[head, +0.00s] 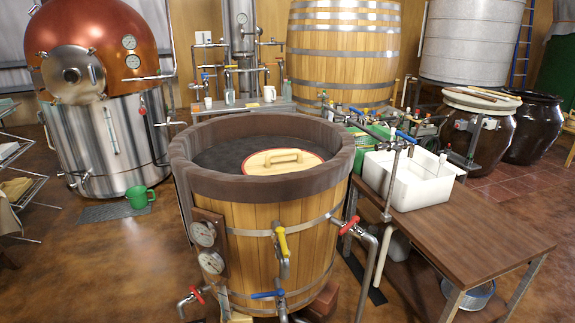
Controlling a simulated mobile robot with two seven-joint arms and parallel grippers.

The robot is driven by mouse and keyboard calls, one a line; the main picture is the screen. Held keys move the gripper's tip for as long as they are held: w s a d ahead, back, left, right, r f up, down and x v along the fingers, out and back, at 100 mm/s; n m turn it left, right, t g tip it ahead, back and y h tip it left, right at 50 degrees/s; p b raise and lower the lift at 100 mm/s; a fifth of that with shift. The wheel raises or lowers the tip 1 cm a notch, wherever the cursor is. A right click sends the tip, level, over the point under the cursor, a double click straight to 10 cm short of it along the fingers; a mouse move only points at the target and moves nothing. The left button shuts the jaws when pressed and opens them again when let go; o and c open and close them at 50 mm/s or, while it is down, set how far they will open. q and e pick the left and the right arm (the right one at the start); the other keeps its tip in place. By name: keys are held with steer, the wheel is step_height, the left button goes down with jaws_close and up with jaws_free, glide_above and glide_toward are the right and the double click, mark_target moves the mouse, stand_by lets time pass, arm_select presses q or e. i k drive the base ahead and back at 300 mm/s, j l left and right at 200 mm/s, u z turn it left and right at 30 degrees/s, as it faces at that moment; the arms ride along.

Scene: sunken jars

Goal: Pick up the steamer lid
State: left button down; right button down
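A round pale wooden lid (262,163) with a bar handle across its top and a reddish rim lies inside the open wooden vat (275,205) at the centre of the head view. It sits toward the right side of the vat, below the vat's dark rim, on or in a dark surface. Its near edge is partly hidden by the rim. I take it for the steamer lid. Neither of my grippers shows in the head view.
Gauges (203,234), a yellow-handled valve (281,240) and pipes stick out from the vat's front. A wooden table (480,235) with a white basin (408,180) stands close on the right. A green jug (138,197) is on the floor at left. Open floor lies front left.

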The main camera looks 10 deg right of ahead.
mark_target(260, 163)
steer(key=i+l, duration=0.15)
steer(key=l, duration=0.3)
steer(key=i+l, duration=0.15)
steer(key=l, duration=0.3)
steer(key=i+l+u, duration=0.1)
steer(key=l, duration=0.35)
steer(key=i+l, duration=0.15)
steer(key=l, duration=0.3)
steer(key=i+l, duration=0.15)
steer(key=l, duration=0.3)
steer(key=i+l, duration=0.1)
steer(key=l, duration=0.4)
steer(key=i+l+u, duration=0.1)
steer(key=l, duration=0.35)
steer(key=k+l, duration=0.1)
steer(key=k+l+z, duration=0.1)
steer(key=k, duration=0.4)
steer(key=k+l+z, duration=0.1)
steer(key=k, duration=0.4)
steer(key=z, duration=1.7)
steer(key=k+j+z, duration=0.15)
steer(key=j+z, duration=0.15)
steer(key=k+j+z, duration=0.25)
steer(key=j, duration=0.2)
steer(key=k+j, duration=0.15)
steer(key=j, duration=0.2)
steer(key=k+j, duration=0.35)
steer(key=j, duration=0.3)
